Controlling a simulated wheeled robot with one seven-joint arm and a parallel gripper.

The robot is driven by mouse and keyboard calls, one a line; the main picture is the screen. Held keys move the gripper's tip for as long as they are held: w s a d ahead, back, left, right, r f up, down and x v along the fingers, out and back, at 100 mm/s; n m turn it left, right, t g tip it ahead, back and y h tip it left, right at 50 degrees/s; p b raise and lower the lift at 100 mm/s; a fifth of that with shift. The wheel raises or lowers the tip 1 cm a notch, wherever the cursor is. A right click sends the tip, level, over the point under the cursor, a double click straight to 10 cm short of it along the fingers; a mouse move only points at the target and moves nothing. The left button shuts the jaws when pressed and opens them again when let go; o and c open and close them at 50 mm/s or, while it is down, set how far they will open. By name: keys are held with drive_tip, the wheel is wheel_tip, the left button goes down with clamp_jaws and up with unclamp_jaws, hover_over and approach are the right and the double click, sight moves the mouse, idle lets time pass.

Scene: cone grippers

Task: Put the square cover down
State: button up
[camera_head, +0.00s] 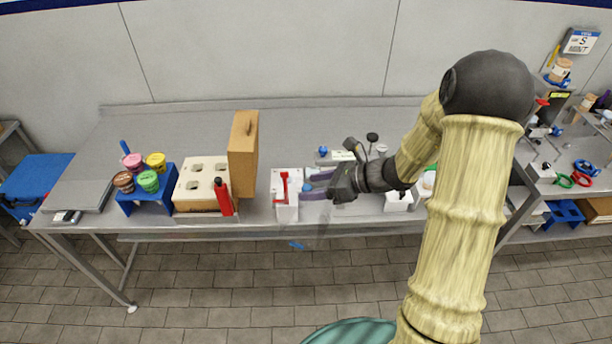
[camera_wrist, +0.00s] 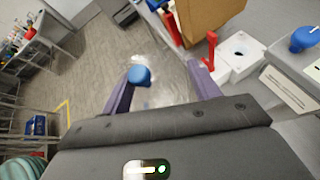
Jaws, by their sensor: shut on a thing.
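My gripper (camera_head: 312,186) reaches left over the front edge of the bench, its purple fingers shut on a blue round knob (camera_head: 308,188). In the wrist view the knob (camera_wrist: 139,75) shows beside the left finger, with the floor behind it. A faint clear patch around it looks like the see-through square cover (camera_wrist: 146,66), but its outline is hard to make out. The white block (camera_head: 285,205) with a red lever lies just left of the fingers. In the wrist view the block (camera_wrist: 240,52) is at upper right.
A tall brown box (camera_head: 243,150) and a cream holder with square holes (camera_head: 199,178) stand left of the white block. A blue rack with coloured tubs (camera_head: 146,197) is farther left. Another blue knob (camera_head: 322,152) stands behind my gripper. A small blue piece (camera_head: 296,245) shows below the bench edge.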

drive_tip(key=s+d+f+m+t+b, duration=0.1)
drive_tip(key=d+f+b, duration=0.2)
drive_tip(key=f, duration=0.6)
drive_tip(key=s+d+f+m+t+h+b, duration=0.1)
drive_tip(key=d+f+b, duration=0.2)
drive_tip(key=f, duration=0.7)
drive_tip(key=s+d+f+m+t+b, duration=0.1)
drive_tip(key=d+f+b, duration=0.1)
drive_tip(key=f, duration=0.8)
drive_tip(key=shift+d+f+h+b, duration=0.2)
drive_tip(key=shift+d+h+b, duration=0.2)
drive_tip(key=shift+b, duration=0.35)
drive_tip(key=shift+w, duration=0.1)
